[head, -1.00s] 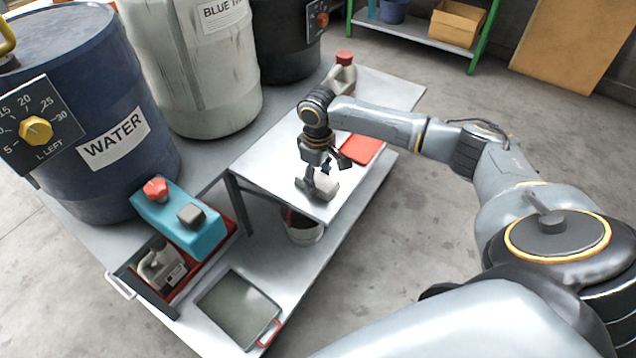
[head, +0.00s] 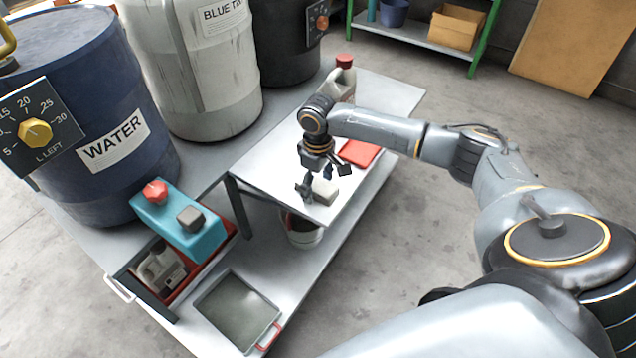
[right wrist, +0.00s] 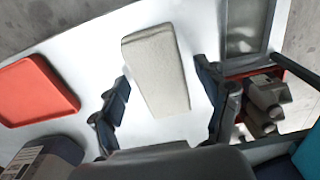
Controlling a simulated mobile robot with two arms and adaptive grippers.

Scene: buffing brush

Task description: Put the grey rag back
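The grey rag (head: 326,191) is a pale folded block lying on the raised white table near its front corner. In the right wrist view the rag (right wrist: 155,72) lies between and beyond the fingers, with white tabletop showing on both sides. My right gripper (head: 325,180) is open and empty, pointing down just at the rag. In the right wrist view my right gripper (right wrist: 163,85) has one finger on each side of the rag, with gaps left. Whether the fingertips reach down to the rag's height is hard to tell. My left gripper is not in view.
A red flat item (head: 360,151) and a jug with a red cap (head: 342,82) are on the raised table. A bucket (head: 303,230) stands beneath it. A teal canister (head: 182,222), a grey tray (head: 238,308) and the WATER drum (head: 85,110) are to the left.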

